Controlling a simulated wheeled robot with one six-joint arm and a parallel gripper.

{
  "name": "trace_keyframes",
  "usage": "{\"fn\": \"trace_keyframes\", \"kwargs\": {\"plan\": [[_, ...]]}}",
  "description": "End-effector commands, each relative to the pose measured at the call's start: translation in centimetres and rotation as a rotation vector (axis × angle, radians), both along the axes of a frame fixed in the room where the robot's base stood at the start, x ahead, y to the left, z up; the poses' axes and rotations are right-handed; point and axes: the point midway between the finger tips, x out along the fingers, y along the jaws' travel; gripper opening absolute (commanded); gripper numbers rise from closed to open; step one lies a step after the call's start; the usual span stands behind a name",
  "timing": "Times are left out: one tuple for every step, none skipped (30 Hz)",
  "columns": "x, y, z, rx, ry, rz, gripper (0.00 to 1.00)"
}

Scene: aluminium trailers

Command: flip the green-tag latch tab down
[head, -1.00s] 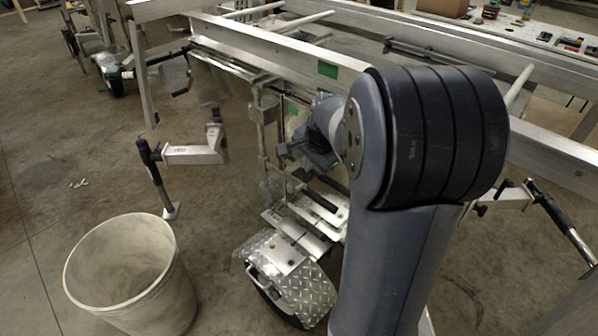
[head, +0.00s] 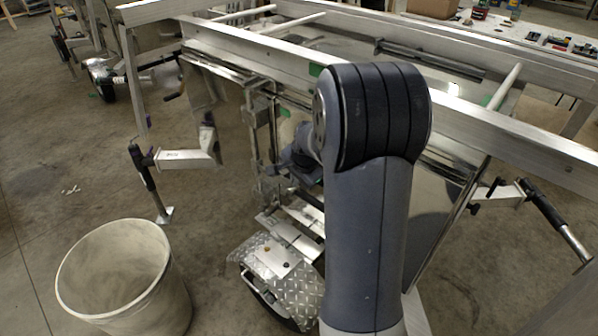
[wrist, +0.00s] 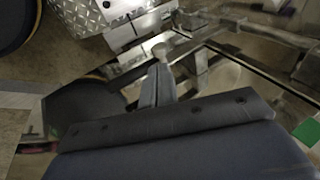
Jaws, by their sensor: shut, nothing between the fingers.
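In the wrist view my gripper (wrist: 158,78) points up the picture with its fingers together and nothing between them. Its tip is beside bare metal brackets and a rounded metal end (wrist: 163,52); I cannot tell whether they touch. In the head view a green tag (head: 315,70) sits on the trailer's top rail, partly behind my arm. I cannot make out the latch tab or its position for sure. My arm hides much of that area.
The aluminium trailer rail (head: 250,45) runs across the head view. A tread-plate fender (head: 275,268) with a wheel is below. A pale bin (head: 115,275) stands at the lower left, and a jack with a black handle (head: 142,165) behind it. Floor between them is open.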

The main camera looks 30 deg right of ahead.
Motion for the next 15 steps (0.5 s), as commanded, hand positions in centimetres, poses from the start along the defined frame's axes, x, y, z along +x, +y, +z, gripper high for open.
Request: {"fn": "trace_keyframes", "kwargs": {"plan": [[0.4,0.0,-1.0,0.0,0.004,0.001,0.0],[0.6,0.1,-1.6,0.001,0.005,0.002,0.0],[0.9,0.0,-2.1,0.0,0.004,0.001,0.0],[1.1,0.0,-2.5,0.0,0.003,0.002,0.0],[1.2,0.0,-2.8,-0.001,0.002,0.002,0.0],[1.5,0.0,-3.3,-0.001,0.002,0.002,0.0],[1.6,0.0,-3.6,0.0,0.002,0.001,0.0],[1.8,0.0,-3.8,-0.001,0.001,0.001,0.0],[1.9,0.0,-4.1,0.0,0.0,0.001,0.0],[2.0,0.0,-4.3,0.0,0.001,0.001,0.0],[2.1,0.0,-4.5,0.0,0.001,0.001,0.0],[2.1,0.0,-4.7,0.0,0.001,0.001,0.0],[2.2,0.0,-4.8,0.0,0.0,0.001,0.0],[2.2,0.0,-4.8,0.0,0.0,0.001,0.0],[2.3,0.0,-4.9,-0.001,-0.001,0.001,0.0]]}}
